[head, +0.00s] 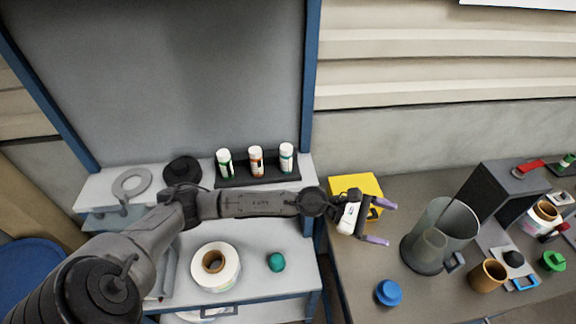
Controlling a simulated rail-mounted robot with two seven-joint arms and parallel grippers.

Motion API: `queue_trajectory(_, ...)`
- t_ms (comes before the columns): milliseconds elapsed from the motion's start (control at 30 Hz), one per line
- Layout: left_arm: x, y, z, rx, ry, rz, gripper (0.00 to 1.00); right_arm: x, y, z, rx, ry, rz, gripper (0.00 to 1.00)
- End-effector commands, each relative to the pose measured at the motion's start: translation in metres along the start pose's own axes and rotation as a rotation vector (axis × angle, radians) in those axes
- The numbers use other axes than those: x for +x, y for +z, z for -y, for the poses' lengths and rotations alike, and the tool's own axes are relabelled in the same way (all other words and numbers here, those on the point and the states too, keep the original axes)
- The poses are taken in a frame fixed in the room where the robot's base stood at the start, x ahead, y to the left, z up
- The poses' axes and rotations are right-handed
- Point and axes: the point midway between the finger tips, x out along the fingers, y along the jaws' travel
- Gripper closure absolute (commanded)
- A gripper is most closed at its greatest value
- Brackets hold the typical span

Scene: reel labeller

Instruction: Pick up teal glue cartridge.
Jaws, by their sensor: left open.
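A white cartridge with a teal band, the teal glue cartridge (287,158), stands upright at the right end of a black rack (232,183). In the same rack stand a cartridge with an orange band (256,161) in the middle and one with a dark green band (224,163) at the left. My left gripper (387,222) is open with purple-tipped fingers pointing right. It is to the right of the rack and below it in the picture, apart from the cartridges, with nothing seen between its fingers. My right gripper is not in view.
A yellow box (369,184) is right behind my left gripper. A grey jug (440,237), a blue knob (389,292) and a brown roll (488,276) stand on the right table. A label reel (230,266) and a teal ball (276,262) are on the left bench.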

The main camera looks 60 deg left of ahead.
Motion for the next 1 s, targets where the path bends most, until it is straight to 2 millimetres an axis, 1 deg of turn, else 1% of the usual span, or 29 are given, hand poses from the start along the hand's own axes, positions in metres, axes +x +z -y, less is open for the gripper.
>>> queue_trajectory(33, -0.011, -0.022, -0.014, 0.212, -0.089, -0.103, 0.23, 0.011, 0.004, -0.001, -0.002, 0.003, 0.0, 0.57)
queue_trajectory(67, -0.019, -0.034, -0.021, 0.333, -0.151, -0.168, 0.23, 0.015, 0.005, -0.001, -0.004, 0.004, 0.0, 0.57)
queue_trajectory(100, -0.033, -0.051, -0.033, 0.484, -0.234, -0.256, 0.23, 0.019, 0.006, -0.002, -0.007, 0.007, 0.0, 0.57)
queue_trajectory(167, -0.06, -0.073, -0.055, 0.681, -0.359, -0.395, 0.23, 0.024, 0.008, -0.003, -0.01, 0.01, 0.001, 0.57)
queue_trajectory(200, -0.081, -0.087, -0.071, 0.79, -0.442, -0.487, 0.23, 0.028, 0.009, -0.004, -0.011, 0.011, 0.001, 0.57)
queue_trajectory(267, -0.116, -0.102, -0.097, 0.922, -0.564, -0.622, 0.23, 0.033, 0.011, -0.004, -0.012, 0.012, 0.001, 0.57)
queue_trajectory(300, -0.14, -0.109, -0.113, 0.99, -0.641, -0.707, 0.23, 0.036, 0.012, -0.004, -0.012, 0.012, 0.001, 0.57)
queue_trajectory(367, -0.177, -0.117, -0.135, 1.061, -0.752, -0.826, 0.23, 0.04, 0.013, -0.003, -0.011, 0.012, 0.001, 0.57)
queue_trajectory(400, -0.201, -0.119, -0.148, 1.092, -0.82, -0.898, 0.23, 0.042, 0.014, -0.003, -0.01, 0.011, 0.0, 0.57)
queue_trajectory(500, -0.252, -0.118, -0.173, 1.127, -0.964, -1.04, 0.23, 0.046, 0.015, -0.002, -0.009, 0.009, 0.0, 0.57)
queue_trajectory(600, -0.29, -0.115, -0.187, 1.126, -1.067, -1.135, 0.23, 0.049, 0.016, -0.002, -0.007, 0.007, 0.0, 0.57)
queue_trajectory(700, -0.312, -0.113, -0.195, 1.115, -1.128, -1.189, 0.23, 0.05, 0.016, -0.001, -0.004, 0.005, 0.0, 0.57)
queue_trajectory(767, -0.319, -0.116, -0.197, 1.11, -1.149, -1.204, 0.23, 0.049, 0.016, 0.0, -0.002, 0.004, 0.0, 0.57)
queue_trajectory(867, -0.324, -0.129, -0.198, 1.104, -1.165, -1.216, 0.23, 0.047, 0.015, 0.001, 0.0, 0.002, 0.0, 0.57)
queue_trajectory(1000, -0.324, -0.153, -0.196, 1.104, -1.166, -1.214, 0.23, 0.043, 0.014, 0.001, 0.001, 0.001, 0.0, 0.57)
